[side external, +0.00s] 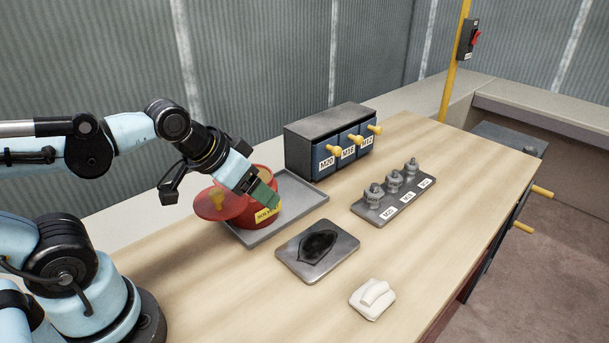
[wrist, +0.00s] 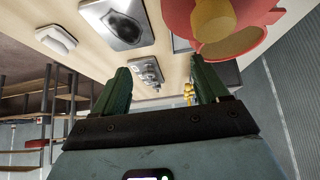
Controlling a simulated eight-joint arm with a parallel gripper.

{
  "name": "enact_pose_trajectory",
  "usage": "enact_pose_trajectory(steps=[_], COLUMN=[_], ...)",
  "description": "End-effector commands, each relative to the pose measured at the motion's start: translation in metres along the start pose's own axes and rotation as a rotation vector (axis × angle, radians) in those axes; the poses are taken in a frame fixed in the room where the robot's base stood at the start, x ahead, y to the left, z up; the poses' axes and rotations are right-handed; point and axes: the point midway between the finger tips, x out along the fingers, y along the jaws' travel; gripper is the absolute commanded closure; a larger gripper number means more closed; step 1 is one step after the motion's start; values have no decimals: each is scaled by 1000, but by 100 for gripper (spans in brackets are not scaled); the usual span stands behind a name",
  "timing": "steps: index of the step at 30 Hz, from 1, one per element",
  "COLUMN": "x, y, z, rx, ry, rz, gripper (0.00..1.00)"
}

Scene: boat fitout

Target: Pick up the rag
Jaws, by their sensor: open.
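The rag (side external: 373,298) is a white folded cloth lying on the wooden bench top near its front edge. It also shows at the upper left of the wrist view (wrist: 56,39). My gripper (side external: 262,196) is above the bench by the red can, behind and to the left of the rag and well apart from it. In the wrist view its two green fingers (wrist: 163,82) are spread with nothing held between them.
A red can (side external: 263,212) with its lid raised stands on a grey tray (side external: 303,203), close beside my gripper. A metal plate (side external: 291,262) with a dark patch lies near the rag. A drawer box (side external: 307,137) and a rack of fittings (side external: 383,208) stand farther back. Bench right of the rack is clear.

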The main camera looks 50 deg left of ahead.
Motion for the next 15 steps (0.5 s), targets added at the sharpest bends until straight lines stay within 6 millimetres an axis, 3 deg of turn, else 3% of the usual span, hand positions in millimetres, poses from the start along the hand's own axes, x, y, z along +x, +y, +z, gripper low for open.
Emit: enact_pose_trajectory(steps=[4, 15], x=[0, 0], y=[0, 6], z=[0, -7], rx=[0, 0], ry=[0, -22], rz=[0, 12], gripper=[6, 6])
